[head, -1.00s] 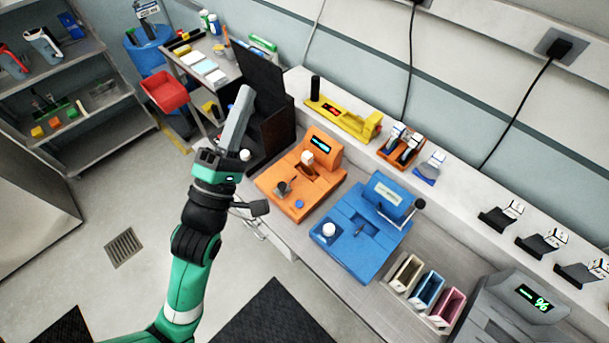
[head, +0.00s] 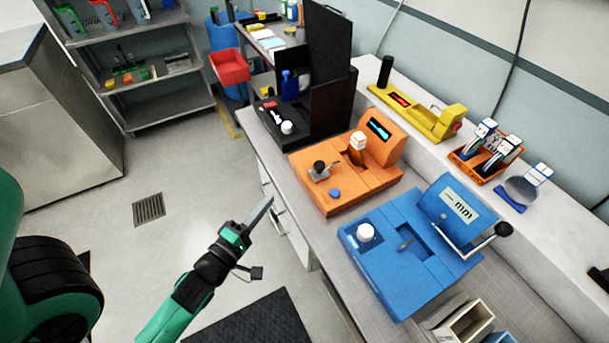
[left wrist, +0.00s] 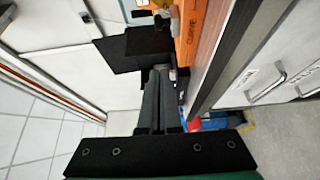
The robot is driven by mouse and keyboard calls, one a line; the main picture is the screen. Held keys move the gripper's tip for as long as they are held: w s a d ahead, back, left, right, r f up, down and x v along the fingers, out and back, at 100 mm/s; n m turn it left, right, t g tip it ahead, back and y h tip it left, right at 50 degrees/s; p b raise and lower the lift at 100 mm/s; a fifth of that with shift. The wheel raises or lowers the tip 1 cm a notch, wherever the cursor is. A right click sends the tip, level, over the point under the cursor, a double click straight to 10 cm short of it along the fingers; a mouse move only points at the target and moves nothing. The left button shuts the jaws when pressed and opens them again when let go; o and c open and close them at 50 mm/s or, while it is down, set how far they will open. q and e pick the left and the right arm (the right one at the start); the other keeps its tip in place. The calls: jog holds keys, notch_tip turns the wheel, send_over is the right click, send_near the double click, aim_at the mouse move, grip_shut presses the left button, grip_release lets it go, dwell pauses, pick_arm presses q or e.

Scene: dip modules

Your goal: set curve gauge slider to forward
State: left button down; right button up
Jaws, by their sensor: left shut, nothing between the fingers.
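A blue module (head: 395,278) with a "mm" display, a white knob (head: 366,232), a small slotted lever (head: 407,243) and a black-ended crank (head: 502,230) sits on the bench. An orange module (head: 345,190) beside it has a dark knob (head: 319,167), a blue button and an upright white-topped lever (head: 358,142). My left gripper (head: 268,203) is shut and empty, in front of the bench edge, apart from both modules. Its shut fingers show in the left wrist view (left wrist: 159,82). My right gripper is not in view.
A black module (head: 270,118) with dark panels stands behind the orange one. A yellow device (head: 420,112) and an orange holder (head: 485,160) sit on the back ledge. Drawer handles (head: 277,215) face my left gripper. The floor before the bench is open.

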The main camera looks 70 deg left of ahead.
aim_at(319, 170)
pick_arm(q)
jog(key=p+x, duration=0.1)
jog(key=x, duration=0.9)
jog(key=shift+w+a, duration=0.2)
jog(key=shift+w+d+f+b, duration=0.1)
jog(key=shift+w+d+b, duration=0.1)
jog(key=shift+w+b, duration=0.25)
jog(key=shift+w+d+f+b, duration=0.15)
jog(key=shift+w+b, duration=0.1)
jog(key=shift+w, duration=0.4)
jog(key=shift+w+d+r, duration=0.15)
jog(key=shift+w+r, duration=0.05)
jog(key=shift+w, duration=0.55)
